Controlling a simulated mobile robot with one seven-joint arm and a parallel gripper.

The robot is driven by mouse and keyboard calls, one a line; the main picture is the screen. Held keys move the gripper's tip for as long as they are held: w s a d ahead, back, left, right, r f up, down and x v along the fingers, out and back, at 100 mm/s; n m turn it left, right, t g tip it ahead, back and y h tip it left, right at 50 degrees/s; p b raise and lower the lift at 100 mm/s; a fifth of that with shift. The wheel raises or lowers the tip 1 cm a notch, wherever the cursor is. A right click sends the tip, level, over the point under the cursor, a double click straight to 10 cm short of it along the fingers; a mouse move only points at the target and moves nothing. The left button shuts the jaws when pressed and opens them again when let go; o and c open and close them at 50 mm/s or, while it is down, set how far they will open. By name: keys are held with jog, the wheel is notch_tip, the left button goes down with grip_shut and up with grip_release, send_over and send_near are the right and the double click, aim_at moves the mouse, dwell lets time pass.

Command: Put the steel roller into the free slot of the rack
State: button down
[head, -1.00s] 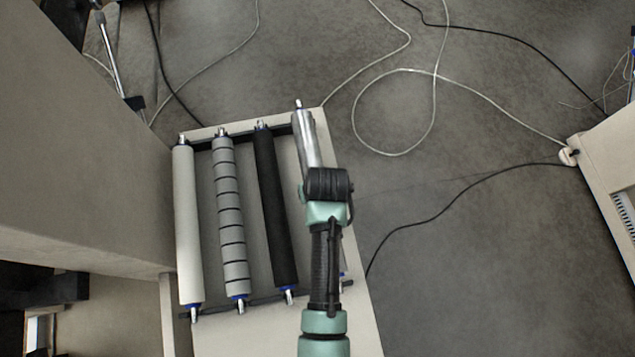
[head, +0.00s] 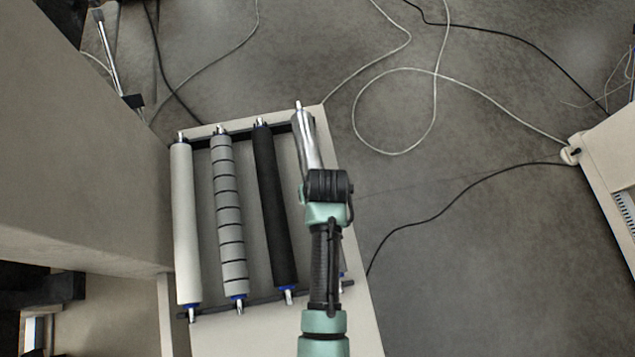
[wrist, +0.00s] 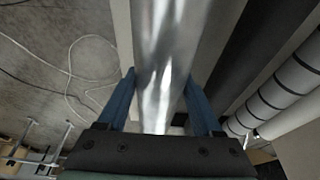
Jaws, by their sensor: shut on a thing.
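The shiny steel roller (head: 308,140) is at the right side of the rack, roughly parallel to the other rollers. Its far end shows in the head view; the rest is hidden under my arm. My gripper (wrist: 160,112) is shut on the steel roller, with one blue finger on each side of it in the wrist view. The rack has a dark rail (head: 262,299) across its near end and another at the far end. The roller lies over the rightmost place, beside the black roller (head: 275,205). I cannot tell whether its ends touch the rails.
A white roller (head: 186,225) and a grey roller with dark bands (head: 230,215) lie in the rack to the left. A tall beige panel (head: 85,140) stands left of the rack. Cables (head: 437,75) lie on the open floor to the right, before a pale cabinet (head: 610,165).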

jog(key=shift+w+f, duration=0.1)
jog(key=shift+f, duration=0.1)
jog(key=shift+f+b, duration=1.05)
jog(key=shift+f, duration=0.35)
jog(key=shift+f, duration=0.25)
